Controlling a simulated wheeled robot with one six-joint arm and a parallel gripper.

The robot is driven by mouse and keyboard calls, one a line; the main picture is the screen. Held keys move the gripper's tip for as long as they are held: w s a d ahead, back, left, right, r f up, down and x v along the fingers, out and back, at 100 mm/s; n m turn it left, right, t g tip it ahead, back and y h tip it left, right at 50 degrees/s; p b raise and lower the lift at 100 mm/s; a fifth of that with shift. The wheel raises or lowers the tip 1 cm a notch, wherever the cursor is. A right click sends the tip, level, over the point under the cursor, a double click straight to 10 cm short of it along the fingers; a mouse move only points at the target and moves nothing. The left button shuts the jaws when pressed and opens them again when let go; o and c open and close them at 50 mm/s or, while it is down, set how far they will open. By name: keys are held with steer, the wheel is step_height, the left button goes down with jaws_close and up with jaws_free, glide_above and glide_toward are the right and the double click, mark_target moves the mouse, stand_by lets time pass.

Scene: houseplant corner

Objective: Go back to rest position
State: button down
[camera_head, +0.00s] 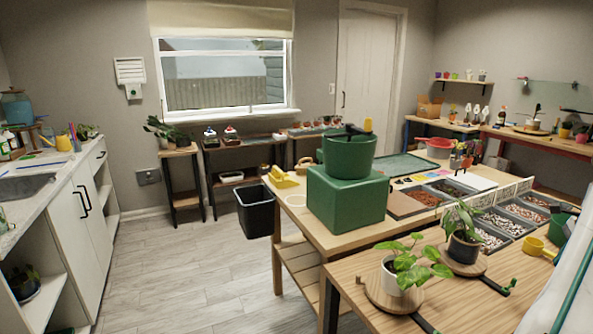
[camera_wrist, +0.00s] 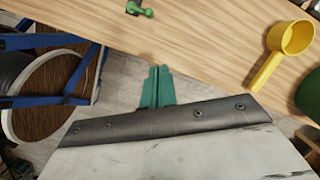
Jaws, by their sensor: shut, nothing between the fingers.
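My gripper (camera_wrist: 157,88) shows in the wrist view as two green fingers side by side, shut with nothing between them. It points at the front edge of a wooden table (camera_wrist: 200,40), with the floor behind the fingertips. I cannot make out the gripper in the head view; a pale part of my arm shows at the lower right edge there. A yellow scoop (camera_wrist: 292,38) lies on the table to the right of the fingers, apart from them.
A small green clip (camera_wrist: 138,9) lies on the table. The near table (camera_head: 370,290) holds two potted plants on wooden discs and the yellow scoop (camera_head: 537,248). A green pot (camera_head: 348,155) stands on a green block (camera_head: 345,200). A black bin (camera_head: 257,210) stands on the floor; the left floor is clear.

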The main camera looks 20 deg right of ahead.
steer(key=w+a+r+n+g, duration=0.1)
steer(key=w+a+r+n, duration=0.4)
steer(key=a, duration=0.8)
steer(key=w+a+r+n+g, duration=0.1)
steer(key=a+r+n, duration=0.35)
steer(key=a, duration=0.75)
steer(key=w+a+r+n+g, duration=0.1)
steer(key=w+a+r+n, duration=0.15)
steer(key=a+n, duration=0.75)
steer(key=s+a+r+n, duration=0.1)
steer(key=s+a+n, duration=0.2)
steer(key=a, duration=0.6)
steer(key=s+a+r+n+t+h, duration=0.1)
steer(key=s+a+r+n, duration=0.1)
steer(key=a, duration=0.8)
steer(key=s+a+r+n+t, duration=0.1)
steer(key=s+a+n, duration=0.3)
steer(key=a, duration=0.6)
steer(key=shift+s+a+r, duration=0.15)
steer(key=shift+s+r, duration=0.05)
steer(key=shift+r, duration=0.25)
